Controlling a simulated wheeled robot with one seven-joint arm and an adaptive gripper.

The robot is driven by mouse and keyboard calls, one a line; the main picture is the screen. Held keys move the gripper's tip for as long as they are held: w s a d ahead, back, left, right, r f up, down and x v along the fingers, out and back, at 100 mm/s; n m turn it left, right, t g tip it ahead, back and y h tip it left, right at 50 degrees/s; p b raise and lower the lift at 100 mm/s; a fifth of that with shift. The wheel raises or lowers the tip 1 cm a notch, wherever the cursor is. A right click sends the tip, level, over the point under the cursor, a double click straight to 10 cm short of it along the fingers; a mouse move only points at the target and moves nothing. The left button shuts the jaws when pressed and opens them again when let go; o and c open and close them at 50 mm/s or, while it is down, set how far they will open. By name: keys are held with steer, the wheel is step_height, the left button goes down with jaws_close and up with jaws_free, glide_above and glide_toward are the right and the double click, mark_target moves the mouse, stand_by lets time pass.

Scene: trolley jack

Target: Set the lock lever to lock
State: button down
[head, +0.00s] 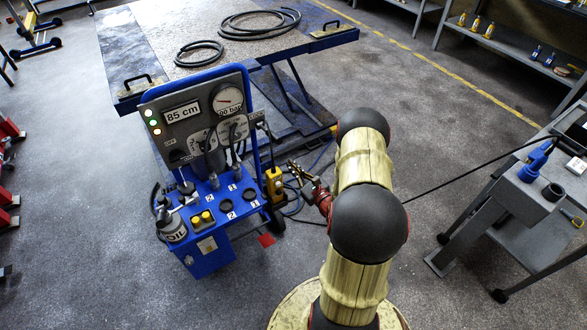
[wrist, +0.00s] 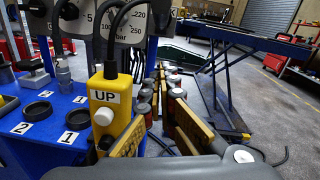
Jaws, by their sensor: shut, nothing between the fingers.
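The blue trolley unit (head: 212,262) carries a grey upright panel (head: 165,115) with "85 cm" and "00 bar" readouts. The lock lever is too small and dark to make out for sure near that label. My gripper (head: 291,165) is to the right of the trolley, lower than the label and apart from the panel. In the wrist view its fingers (wrist: 168,82) are shut and empty.
A yellow pendant marked "UP" (wrist: 108,105) hangs close to the left of my fingers, with black cables above it. A lift table (head: 225,40) with coiled hoses stands behind. A grey bench (head: 520,200) stands at the right. Open floor lies left of the trolley.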

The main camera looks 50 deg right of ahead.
mark_target(270, 134)
steer(key=w+r+b, duration=0.2)
steer(key=w+r, duration=0.1)
steer(key=w, duration=0.4)
steer(key=shift+w+d+r, duration=0.25)
steer(key=shift+d+r, duration=0.05)
